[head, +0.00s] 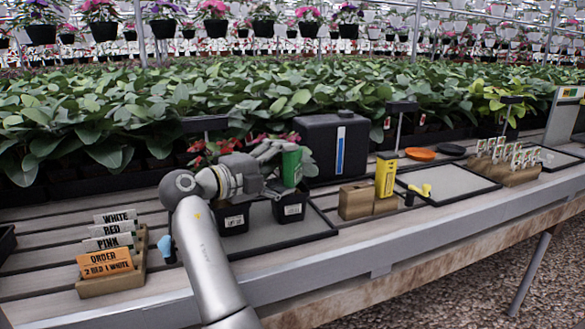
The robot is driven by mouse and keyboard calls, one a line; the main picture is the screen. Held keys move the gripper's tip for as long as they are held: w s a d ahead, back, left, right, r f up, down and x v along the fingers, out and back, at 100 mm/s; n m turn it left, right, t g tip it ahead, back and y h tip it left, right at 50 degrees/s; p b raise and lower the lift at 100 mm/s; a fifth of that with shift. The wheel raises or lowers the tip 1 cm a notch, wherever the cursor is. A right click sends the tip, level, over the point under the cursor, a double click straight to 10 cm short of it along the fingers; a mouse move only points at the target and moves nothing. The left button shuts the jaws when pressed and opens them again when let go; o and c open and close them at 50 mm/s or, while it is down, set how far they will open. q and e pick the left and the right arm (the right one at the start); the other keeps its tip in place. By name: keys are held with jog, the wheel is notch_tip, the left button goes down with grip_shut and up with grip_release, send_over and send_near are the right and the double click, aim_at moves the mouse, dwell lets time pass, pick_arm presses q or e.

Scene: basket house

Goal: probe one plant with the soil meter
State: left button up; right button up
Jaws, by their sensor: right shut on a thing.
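My right gripper (276,182) is shut on a green upright device (291,168), which looks like the soil meter. It holds the device just above or at a black labelled pot (291,210). Whether a probe is in the soil is hidden. A second black labelled pot (235,221) stands to its left, partly behind my gripper. Red-flowered, leafy plants (222,146) show behind the gripper; which pot each grows in is hard to tell. Both pots stand on a dark-rimmed tray (318,224). My left gripper is not in view.
Right of the tray stand a wooden block (356,201), a yellow box (386,174) and a second tray (460,184) with a small yellow item (420,190). A black tank (325,145) stands behind. A card holder (138,272) is left; a blue object (166,249) is beside my arm.

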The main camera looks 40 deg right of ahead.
jog(key=o, duration=1.1)
notch_tip(320, 180, up, 10)
jog(key=shift+r, duration=0.2)
